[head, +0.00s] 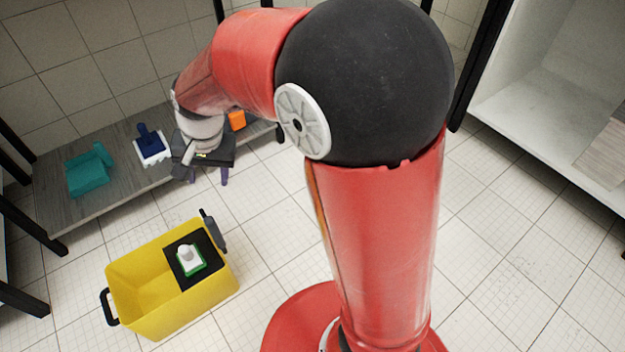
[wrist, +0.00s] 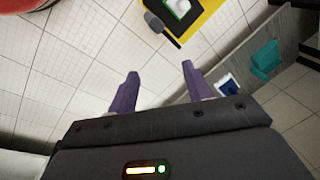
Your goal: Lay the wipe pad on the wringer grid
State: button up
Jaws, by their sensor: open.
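A white pad with a green edge and a raised white grip, which looks like the wipe pad (head: 190,258), lies on the black wringer grid (head: 208,246) at the right end of the yellow bucket. The pad also shows at the top of the wrist view (wrist: 178,8), partly cut off. My gripper (head: 208,181) is open, its two purple fingers apart with nothing between them. It is beyond the bucket in the head view, by the shelf's front edge and clear of the pad. In the wrist view the open fingers (wrist: 160,70) have floor tiles behind them.
The yellow bucket (head: 150,318) stands on the tiled floor with dark handles. A low grey shelf (head: 120,187) holds a teal dustpan-like item (head: 88,175), a blue-and-white brush-like tool (head: 150,145) and an orange object (head: 237,121). A white shelf unit (head: 540,110) stands at right.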

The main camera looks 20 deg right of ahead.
jog(key=s+d+r+n+t+h, duration=0.1)
jog(key=s+d+r, duration=0.3)
jog(key=s+d, duration=0.4)
jog(key=s+d+r+n+t, duration=0.3)
jog(key=s+d+r, duration=0.2)
jog(key=s+d, duration=0.3)
jog(key=shift+s+d+r+h, duration=0.3)
jog(key=shift+s+h, duration=0.1)
jog(key=shift+s, duration=0.55)
